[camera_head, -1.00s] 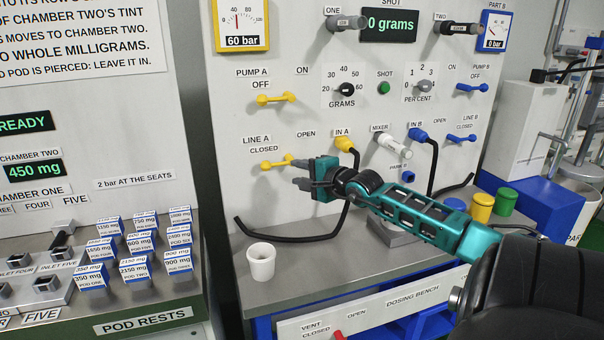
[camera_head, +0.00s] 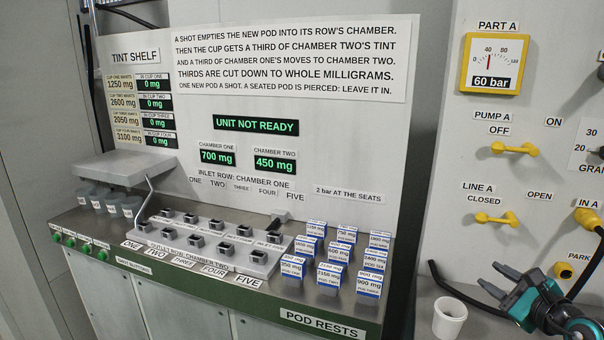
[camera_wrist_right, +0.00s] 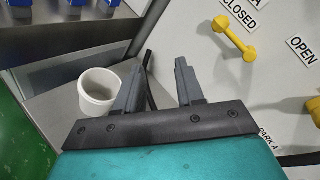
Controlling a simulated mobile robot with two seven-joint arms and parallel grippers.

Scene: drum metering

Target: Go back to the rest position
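My right gripper (camera_head: 496,278) is open and empty, above the bench right of a white cup (camera_head: 449,317). In the right wrist view its two fingers (camera_wrist_right: 160,85) are apart with nothing between them. The white cup (camera_wrist_right: 98,90) stands to the left of the fingers there, apart from them. The yellow LINE A handle (camera_head: 496,219) lies level by CLOSED, above the gripper and not touching it. It also shows in the wrist view (camera_wrist_right: 237,35). My left gripper is out of view.
Several pods (camera_head: 335,262) stand on the pod rests, left of the cup. The inlet block (camera_head: 209,240) and tint shelf (camera_head: 126,168) are further left. A yellow plug with a black hose (camera_head: 588,218) is close to my right arm. The display (camera_head: 256,126) reads UNIT NOT READY.

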